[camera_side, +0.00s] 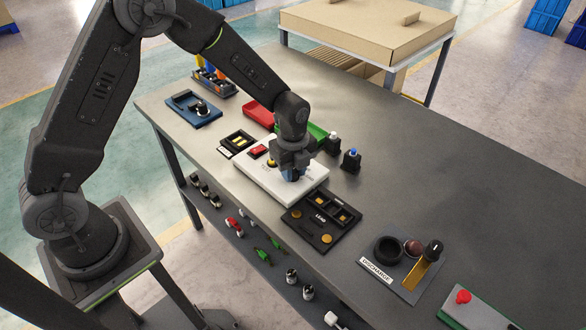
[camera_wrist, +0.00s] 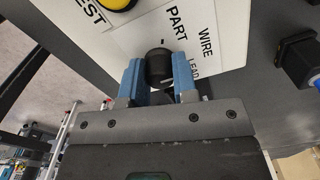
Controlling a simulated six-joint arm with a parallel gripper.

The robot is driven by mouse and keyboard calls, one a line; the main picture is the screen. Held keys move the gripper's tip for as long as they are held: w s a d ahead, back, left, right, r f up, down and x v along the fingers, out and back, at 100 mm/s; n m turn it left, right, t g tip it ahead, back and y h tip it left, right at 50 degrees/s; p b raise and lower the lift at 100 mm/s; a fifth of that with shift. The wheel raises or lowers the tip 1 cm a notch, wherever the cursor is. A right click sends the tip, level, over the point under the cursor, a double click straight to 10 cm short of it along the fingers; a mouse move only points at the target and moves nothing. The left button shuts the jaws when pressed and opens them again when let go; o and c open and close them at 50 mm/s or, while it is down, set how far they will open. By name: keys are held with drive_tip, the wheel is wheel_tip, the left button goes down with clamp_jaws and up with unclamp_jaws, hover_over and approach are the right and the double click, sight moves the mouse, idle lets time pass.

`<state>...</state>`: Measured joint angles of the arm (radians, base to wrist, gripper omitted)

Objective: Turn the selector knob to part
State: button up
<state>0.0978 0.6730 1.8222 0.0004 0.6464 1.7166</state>
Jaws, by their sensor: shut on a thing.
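The selector knob (camera_wrist: 158,68) is black and round. In the wrist view it sits on a white panel (camera_wrist: 220,14) between the two blue fingers of my gripper (camera_wrist: 159,80), which is shut on it. The words PART, WIRE and LEAD are printed around the knob. A short dark mark shows on the panel just above it. Which word the knob points to cannot be told. In the side view my gripper (camera_side: 292,174) reaches down onto the right part of the white panel (camera_side: 262,188) and hides the knob.
A yellow button (camera_wrist: 106,4) and a red rocker (camera_side: 258,151) are on the panel's left. A black tray (camera_side: 321,217) lies in front of it. Red and green bins (camera_side: 260,114) stand behind. Small black blocks (camera_side: 351,159) stand to the right. The table's right half is mostly clear.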

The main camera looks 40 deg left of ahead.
drive_tip(key=n, duration=0.5)
drive_tip(key=shift+n, duration=0.3)
drive_tip(key=n, duration=0.6)
idle(0.6)
drive_tip(key=o, duration=0.9)
drive_tip(key=shift+r, duration=0.15)
wheel_tip(320, 180, up, 14)
drive_tip(key=shift+f, duration=0.2)
